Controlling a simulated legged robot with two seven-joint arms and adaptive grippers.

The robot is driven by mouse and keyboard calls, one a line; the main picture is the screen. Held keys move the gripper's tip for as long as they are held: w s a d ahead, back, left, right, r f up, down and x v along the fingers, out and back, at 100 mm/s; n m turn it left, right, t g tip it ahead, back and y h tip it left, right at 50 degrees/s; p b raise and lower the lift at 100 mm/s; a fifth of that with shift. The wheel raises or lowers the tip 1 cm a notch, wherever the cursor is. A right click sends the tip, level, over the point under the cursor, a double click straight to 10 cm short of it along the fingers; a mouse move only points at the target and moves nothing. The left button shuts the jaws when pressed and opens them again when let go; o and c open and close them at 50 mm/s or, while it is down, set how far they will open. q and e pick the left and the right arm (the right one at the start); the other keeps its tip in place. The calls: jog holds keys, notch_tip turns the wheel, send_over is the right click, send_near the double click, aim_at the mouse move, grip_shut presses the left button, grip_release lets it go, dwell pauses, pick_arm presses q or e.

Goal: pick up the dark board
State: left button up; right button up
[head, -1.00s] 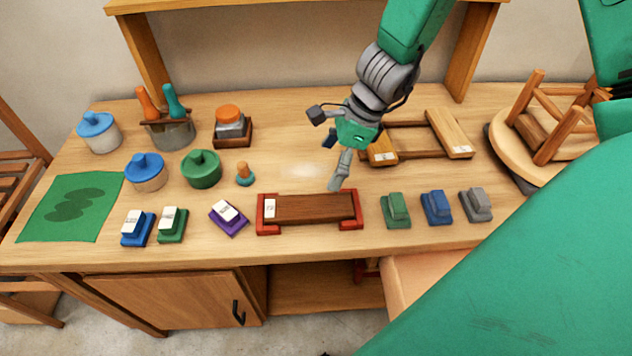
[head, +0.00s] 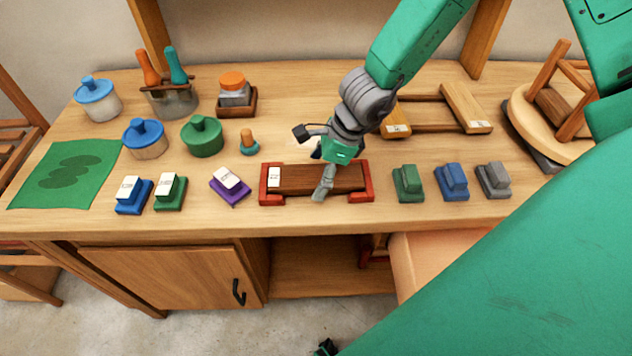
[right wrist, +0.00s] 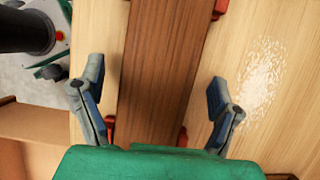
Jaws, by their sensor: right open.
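The dark board (head: 300,179) lies flat between two red end holders (head: 367,186) near the front edge of the bench, with a white label at its left end. It runs lengthwise through the middle of the right wrist view (right wrist: 165,50). My right gripper (head: 322,184) is open above the board, right of its middle. In the right wrist view its fingers (right wrist: 157,86) stand one on each side of the board, with visible gaps to it. The gripper hides part of the board in the head view. My left gripper is not in view.
Green (head: 407,184), blue (head: 452,182) and grey (head: 493,180) blocks stand right of the board. A purple block (head: 230,186) stands to the left. Behind my right gripper lies a wooden frame (head: 460,108). An upturned stool (head: 550,115) is at the right.

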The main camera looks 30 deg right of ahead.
jog(key=shift+w+a+f, duration=0.1)
jog(key=shift+a+f, duration=0.05)
jog(key=shift+a, duration=0.1)
jog(key=shift+d, duration=0.25)
jog(key=c, duration=1.1)
jog(key=shift+d, duration=0.2)
jog(key=c, duration=0.3)
